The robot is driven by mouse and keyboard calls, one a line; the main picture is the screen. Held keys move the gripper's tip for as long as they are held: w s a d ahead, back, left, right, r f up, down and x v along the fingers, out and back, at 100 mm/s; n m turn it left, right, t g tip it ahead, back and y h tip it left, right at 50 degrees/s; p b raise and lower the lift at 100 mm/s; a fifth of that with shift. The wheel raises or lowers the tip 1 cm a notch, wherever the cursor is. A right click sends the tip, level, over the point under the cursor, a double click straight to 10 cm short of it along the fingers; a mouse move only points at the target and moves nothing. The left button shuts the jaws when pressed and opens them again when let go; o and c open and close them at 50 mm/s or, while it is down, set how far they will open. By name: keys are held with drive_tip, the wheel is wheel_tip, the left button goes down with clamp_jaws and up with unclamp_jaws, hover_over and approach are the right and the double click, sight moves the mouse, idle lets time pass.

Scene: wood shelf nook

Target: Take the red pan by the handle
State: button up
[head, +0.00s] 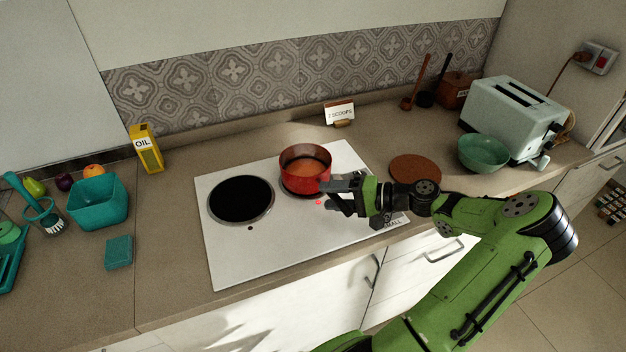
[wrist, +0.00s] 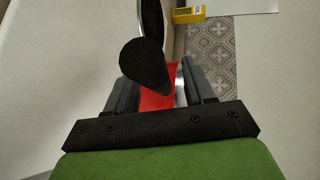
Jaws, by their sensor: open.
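The red pan (head: 301,160) sits on the right-hand burner of the white hob, with an orange-brown inside. My gripper (head: 338,196) is open at the pan's right front side, with its fingers pointing left toward it. In the head view the gripper hides the pan's handle. In the wrist view a black rounded handle (wrist: 145,65) points toward the camera, between my two open fingers (wrist: 160,88). Part of the red pan (wrist: 155,100) shows behind it. I cannot tell whether either finger touches the handle.
The hob (head: 275,235) has a bare black burner (head: 240,199) on the left. A brown round mat (head: 415,169), a green bowl (head: 484,152) and a toaster (head: 515,115) stand to the right. A yellow oil carton (head: 147,149) and a teal bin (head: 98,204) stand to the left.

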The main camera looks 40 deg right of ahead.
clamp_jaws()
idle(1.2)
drive_tip(key=shift+r, duration=0.1)
